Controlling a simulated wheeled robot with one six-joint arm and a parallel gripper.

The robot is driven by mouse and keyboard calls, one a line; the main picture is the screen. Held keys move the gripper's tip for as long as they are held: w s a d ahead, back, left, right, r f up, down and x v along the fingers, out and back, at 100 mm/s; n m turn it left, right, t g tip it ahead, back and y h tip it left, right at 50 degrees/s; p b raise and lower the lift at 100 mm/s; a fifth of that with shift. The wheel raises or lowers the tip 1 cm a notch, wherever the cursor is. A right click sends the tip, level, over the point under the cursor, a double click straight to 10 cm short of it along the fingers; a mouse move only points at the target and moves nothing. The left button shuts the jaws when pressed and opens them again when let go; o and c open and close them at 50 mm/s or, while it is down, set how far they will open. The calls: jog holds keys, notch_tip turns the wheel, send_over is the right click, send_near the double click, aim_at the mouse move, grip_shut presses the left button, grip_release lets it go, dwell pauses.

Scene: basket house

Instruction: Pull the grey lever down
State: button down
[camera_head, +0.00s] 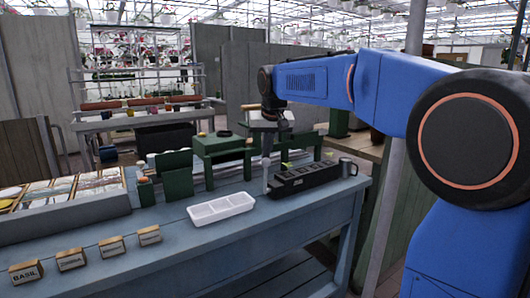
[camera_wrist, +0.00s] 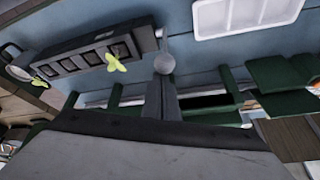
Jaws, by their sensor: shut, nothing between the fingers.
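The grey lever (camera_wrist: 166,63) shows in the wrist view as a thin rod with a round grey knob. It stands at the end of a long dark block (camera_wrist: 72,66) with several square cells; the block also shows on the bench in the head view (camera_head: 306,180). My gripper (camera_wrist: 161,82) is shut and empty, its fingertips right at the knob; I cannot tell whether they touch it. In the head view my gripper (camera_head: 266,188) points down at the block's left end, where the lever is hard to tell from the fingers.
A white divided tray (camera_head: 220,208) sits left of the block on the blue bench (camera_head: 240,255). A grey mug (camera_head: 347,167) is at the block's right end. Green stands (camera_head: 222,150) are behind. Small labelled boxes, one reading BASIL (camera_head: 26,272), line the front left. A seedling (camera_wrist: 117,62) shows at the block.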

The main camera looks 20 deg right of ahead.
jog(key=s+d+f+t+y, duration=0.1)
jog(key=s+d+f+t, duration=0.1)
jog(key=s, duration=0.4)
jog(key=s+d+f+t+y, duration=0.1)
jog(key=s+d+f+t, duration=0.1)
jog(key=s+f+t, duration=0.2)
jog(key=shift+s+f+m, duration=0.3)
jog(key=shift+s+f, duration=1.1)
jog(key=shift+s, duration=0.15)
notch_tip(320, 180, up, 5)
jog(key=w+d, duration=0.2)
jog(key=s+d, duration=0.1)
jog(key=s, duration=0.9)
jog(key=shift+d+t, duration=0.2)
jog(key=shift+t, duration=0.1)
jog(key=shift+w, duration=0.1)
